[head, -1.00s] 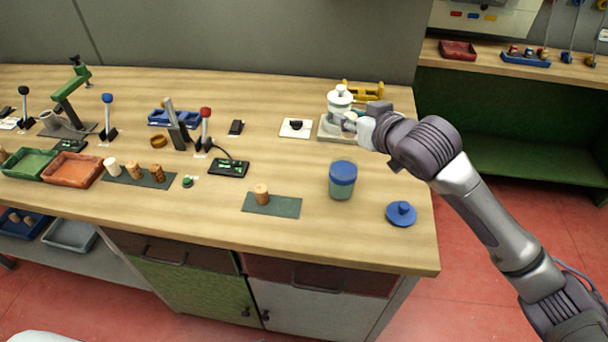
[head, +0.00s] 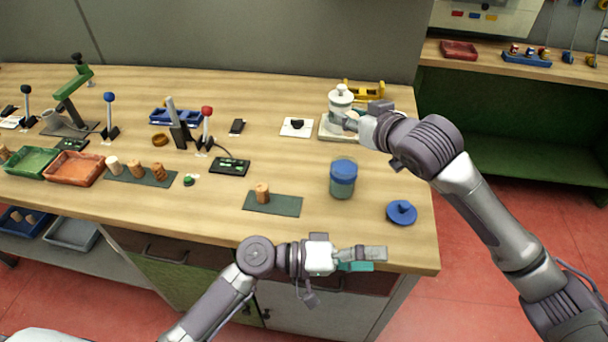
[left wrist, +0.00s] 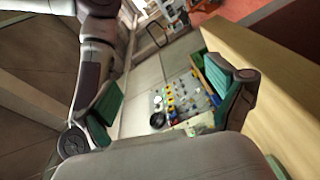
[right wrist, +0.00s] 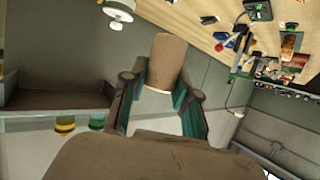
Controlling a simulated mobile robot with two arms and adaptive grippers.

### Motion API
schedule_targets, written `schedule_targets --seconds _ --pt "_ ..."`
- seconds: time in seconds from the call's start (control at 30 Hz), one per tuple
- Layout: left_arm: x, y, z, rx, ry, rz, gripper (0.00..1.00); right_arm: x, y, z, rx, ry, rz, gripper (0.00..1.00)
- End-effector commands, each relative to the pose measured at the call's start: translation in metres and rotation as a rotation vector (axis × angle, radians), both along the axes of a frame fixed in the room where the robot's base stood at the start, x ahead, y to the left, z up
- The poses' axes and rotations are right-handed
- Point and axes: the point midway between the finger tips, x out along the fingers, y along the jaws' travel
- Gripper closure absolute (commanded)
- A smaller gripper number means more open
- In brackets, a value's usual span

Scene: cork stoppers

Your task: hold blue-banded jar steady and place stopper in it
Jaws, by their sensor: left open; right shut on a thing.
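The blue-banded jar (head: 342,182) stands upright on the bench near its right end; its upper part is blue and the lower part blue-grey. My right gripper (head: 352,121) is beside the white lidded container at the back, away from the jar. In the right wrist view, my right gripper (right wrist: 160,98) is shut on a tan cork stopper (right wrist: 168,60). My left gripper (head: 375,258) is by the bench's front edge, in front of the jar and apart from it. In the left wrist view, my left gripper (left wrist: 170,100) has its fingers wide apart with nothing between them.
A white lidded container (head: 340,98) stands on a pale base at the back. A blue knobbed disc (head: 401,212) lies right of the jar. Another cork (head: 262,192) stands on a dark green mat (head: 285,206) to the left.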

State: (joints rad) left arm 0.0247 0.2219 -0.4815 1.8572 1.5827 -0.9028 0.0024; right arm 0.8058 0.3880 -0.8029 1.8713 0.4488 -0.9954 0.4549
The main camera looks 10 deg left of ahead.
Motion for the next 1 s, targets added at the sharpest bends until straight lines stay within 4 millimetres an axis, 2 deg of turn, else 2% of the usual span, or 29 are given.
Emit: schedule_targets --seconds 0.03,0.17,0.3,0.4,0.5,0.6,0.7,1.0 --pt "0.02 0.019 -0.003 0.104 -0.138 0.024 0.05 0.0 0.0 0.0 0.0 0.0 0.0 0.83" --pt "0.064 0.057 -0.005 0.325 -0.436 0.08 0.05 0.0 0.0 0.0 0.0 0.0 0.0 0.83" --pt "0.11 0.101 0.004 0.549 -0.727 0.125 0.05 0.0 0.0 0.0 0.0 0.0 0.0 0.83" --pt "0.133 0.126 0.015 0.67 -0.881 0.143 0.05 0.0 0.0 0.0 0.0 0.0 0.0 0.83" --pt "0.148 0.142 0.023 0.748 -0.976 0.154 0.05 0.0 0.0 0.0 0.0 0.0 0.0 0.83" --pt "0.155 0.149 0.027 0.788 -1.025 0.16 0.05 0.0 0.0 0.0 0.0 0.0 0.0 0.83" --pt "0.161 0.147 0.026 0.798 -1.037 0.163 0.05 0.0 0.0 0.0 0.0 0.0 0.0 0.83" --pt "0.191 0.108 0.007 0.794 -1.034 0.163 0.05 0.0 0.0 0.0 0.0 0.0 0.0 0.83"
